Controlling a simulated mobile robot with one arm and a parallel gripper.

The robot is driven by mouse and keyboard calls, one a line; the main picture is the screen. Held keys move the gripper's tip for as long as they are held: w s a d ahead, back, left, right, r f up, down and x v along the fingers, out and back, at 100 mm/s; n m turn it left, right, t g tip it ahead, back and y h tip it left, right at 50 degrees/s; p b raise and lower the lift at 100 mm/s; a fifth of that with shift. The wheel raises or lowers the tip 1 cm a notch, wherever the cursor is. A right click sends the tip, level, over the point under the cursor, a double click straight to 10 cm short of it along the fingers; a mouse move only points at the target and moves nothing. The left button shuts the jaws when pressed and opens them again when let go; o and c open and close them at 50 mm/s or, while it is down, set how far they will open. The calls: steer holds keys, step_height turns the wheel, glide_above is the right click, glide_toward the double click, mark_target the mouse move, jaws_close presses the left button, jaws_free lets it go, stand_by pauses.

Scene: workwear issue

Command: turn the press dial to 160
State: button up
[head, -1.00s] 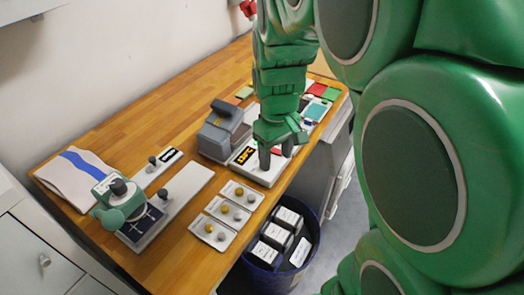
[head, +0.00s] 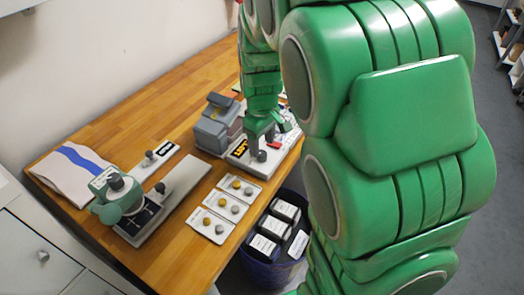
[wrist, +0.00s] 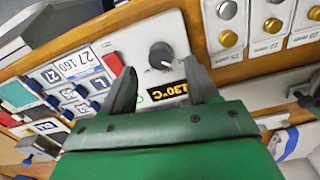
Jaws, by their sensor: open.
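The grey heat press (head: 214,126) stands on the bench in the head view, with a pale control panel in front. Its dark round dial (wrist: 160,56) with a light pointer mark shows in the wrist view; it also shows in the head view (head: 261,156). The lit display (wrist: 168,92) beside the dial reads about 130 °C in orange. My gripper (wrist: 160,86) is open and empty. In the wrist view its two dark fingers lie either side of the dial and display, the dial visible beyond them. I cannot tell whether either finger touches the panel.
Cards with gold and silver buttons (head: 238,187) lie in front of the press. A green hand press (head: 123,194) and folded cloth (head: 66,166) are at left. A dark bin (head: 262,270) holds boxes below the bench edge.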

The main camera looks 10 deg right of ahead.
mark_target(262, 153)
step_height(262, 153, down, 4)
steer(key=shift+f, duration=0.1)
steer(key=c, duration=1)
steer(key=shift+c, duration=0.2)
steer(key=shift+m, duration=0.4)
steer(key=m, duration=0.3)
steer(key=shift+m, duration=2.5)
